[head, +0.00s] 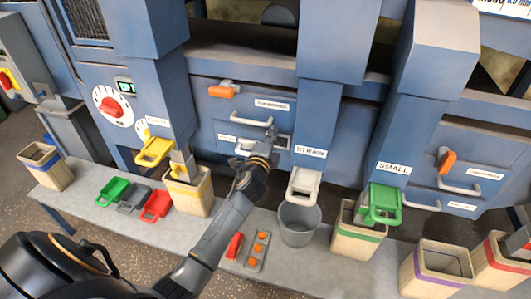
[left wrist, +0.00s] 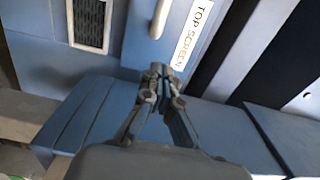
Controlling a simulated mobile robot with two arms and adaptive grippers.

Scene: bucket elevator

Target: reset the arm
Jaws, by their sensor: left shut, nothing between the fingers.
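My left arm rises from the lower left in the head view. Its gripper (head: 254,158) is in front of the blue machine panel (head: 207,118), close to the lower white handles. In the left wrist view the gripper's two grey fingers (left wrist: 163,78) are shut with nothing held. They point at a blue panel with a light bar handle (left wrist: 160,17) and a "TOP SCREEN" label (left wrist: 190,35). I cannot tell whether the fingertips touch the panel. My right gripper is in neither view.
A grey bench (head: 335,258) runs below the machine. It holds beige buckets, a grey bucket (head: 299,222), coloured scoops and a button box (head: 257,251). Yellow (head: 154,151), white (head: 304,184) and green (head: 383,203) chute gates jut out above. Orange latches (head: 221,91) mark the panels.

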